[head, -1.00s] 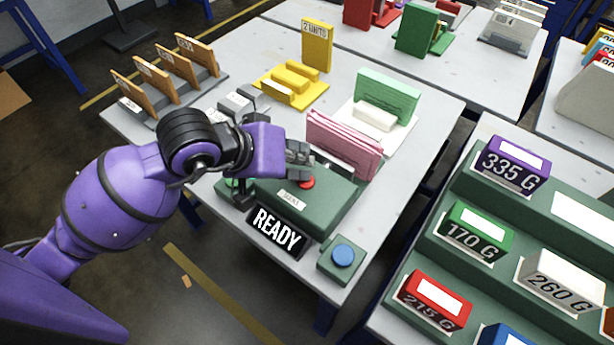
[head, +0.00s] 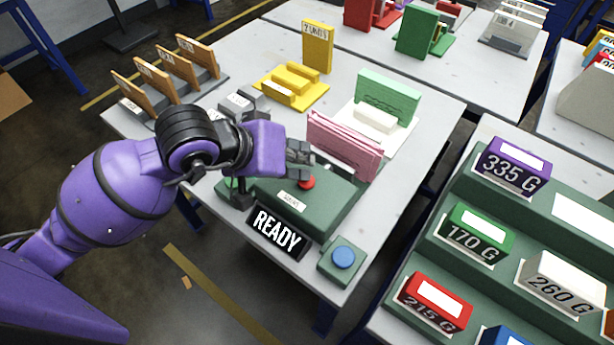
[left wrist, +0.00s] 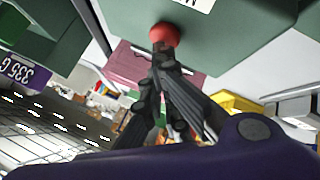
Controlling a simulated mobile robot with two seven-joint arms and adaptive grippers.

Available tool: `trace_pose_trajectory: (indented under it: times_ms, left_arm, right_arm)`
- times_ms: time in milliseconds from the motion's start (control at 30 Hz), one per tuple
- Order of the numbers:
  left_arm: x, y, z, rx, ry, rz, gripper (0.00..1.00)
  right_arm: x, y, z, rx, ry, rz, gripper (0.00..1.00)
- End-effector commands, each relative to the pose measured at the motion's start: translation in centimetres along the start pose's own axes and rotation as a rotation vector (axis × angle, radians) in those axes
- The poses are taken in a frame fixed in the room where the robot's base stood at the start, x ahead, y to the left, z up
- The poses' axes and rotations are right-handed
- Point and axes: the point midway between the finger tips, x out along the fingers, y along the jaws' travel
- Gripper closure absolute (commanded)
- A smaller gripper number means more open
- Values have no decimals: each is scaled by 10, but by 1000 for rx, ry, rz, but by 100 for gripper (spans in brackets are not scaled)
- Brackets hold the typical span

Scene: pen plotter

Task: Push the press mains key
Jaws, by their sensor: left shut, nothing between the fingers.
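A dark green press box (head: 325,203) stands on the near table, with a small white label (head: 291,201) on its top that seems to read MAINS. A red round button (head: 307,182) sits on the box beside the label; it also shows in the left wrist view (left wrist: 163,36). My left gripper (head: 302,170) is shut and empty, its fingertips right at the red button. In the left wrist view the closed fingertips (left wrist: 162,62) overlap the button's edge; I cannot tell whether they touch it. My right gripper is not in view.
A black READY sign (head: 277,232) stands at the box's front, and a blue button on a green base (head: 342,258) is to its right. Pink folders (head: 343,144) stand close behind the gripper. A yellow block stand (head: 291,85) is farther back.

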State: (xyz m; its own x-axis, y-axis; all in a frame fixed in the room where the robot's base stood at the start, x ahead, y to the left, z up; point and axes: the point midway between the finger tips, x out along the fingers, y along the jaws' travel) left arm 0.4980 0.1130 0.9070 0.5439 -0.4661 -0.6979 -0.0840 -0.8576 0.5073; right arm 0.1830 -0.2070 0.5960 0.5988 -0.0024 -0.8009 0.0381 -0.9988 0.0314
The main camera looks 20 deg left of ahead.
Motion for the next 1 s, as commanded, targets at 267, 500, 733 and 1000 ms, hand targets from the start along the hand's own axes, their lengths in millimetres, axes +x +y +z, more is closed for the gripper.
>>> trace_pose_trajectory:
  times_ms: [267,500,733,1000]
  left_arm:
    - [-20,14,-15,4,4,1,100]
    - [-36,27,-27,4,5,2,100]
    - [-42,30,-30,1,2,1,100]
    - [-41,30,-30,1,1,1,100]
  right_arm:
    - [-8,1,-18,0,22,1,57]
    - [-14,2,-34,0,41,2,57]
    - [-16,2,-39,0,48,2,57]
    - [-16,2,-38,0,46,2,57]
